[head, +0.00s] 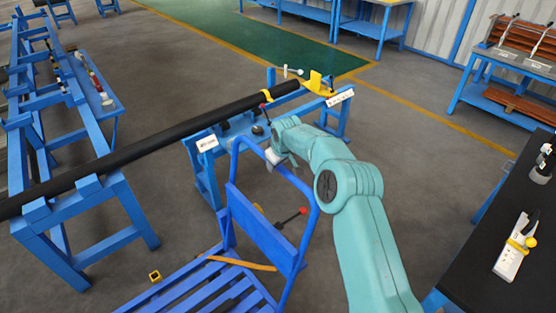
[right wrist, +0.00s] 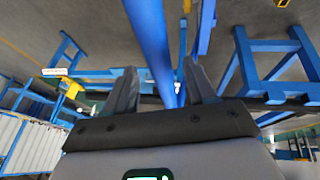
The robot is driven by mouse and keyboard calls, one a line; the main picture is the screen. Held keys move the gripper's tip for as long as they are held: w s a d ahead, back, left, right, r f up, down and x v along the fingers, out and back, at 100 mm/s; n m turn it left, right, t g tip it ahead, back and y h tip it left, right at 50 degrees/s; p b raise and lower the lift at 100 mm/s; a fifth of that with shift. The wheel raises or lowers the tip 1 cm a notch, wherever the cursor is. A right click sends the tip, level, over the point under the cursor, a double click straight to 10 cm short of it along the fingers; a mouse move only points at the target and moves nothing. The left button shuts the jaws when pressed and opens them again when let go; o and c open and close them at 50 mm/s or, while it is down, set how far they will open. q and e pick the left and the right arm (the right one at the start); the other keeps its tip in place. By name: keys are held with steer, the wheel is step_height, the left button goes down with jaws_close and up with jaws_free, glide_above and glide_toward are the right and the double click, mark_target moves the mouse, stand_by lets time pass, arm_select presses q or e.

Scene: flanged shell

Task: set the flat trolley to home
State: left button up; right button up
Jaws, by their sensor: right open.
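The flat trolley (head: 205,290) is blue, with a slatted deck at the bottom of the head view and an upright hoop handle (head: 314,215) with a blue panel. My right gripper (head: 272,160) is at the upper part of the handle, partly hidden by my own arm. In the right wrist view my right gripper (right wrist: 160,68) is open, with a blue handle tube (right wrist: 150,35) running between its two fingers. I cannot tell whether the fingers touch the tube. My left gripper is in neither view. No marked home spot can be made out.
A long black pipe (head: 150,140) lies across blue stands (head: 85,225) and a blue bench (head: 205,180) just behind the handle. A black-topped table (head: 480,270) stands at the right. Grey floor (head: 440,170) is free between them. A green floor area (head: 240,35) lies behind.

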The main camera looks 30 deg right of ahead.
steer(key=shift+w+f, duration=0.2)
steer(key=shift+f, duration=0.4)
jaws_close()
steer(key=shift+f, duration=0.1)
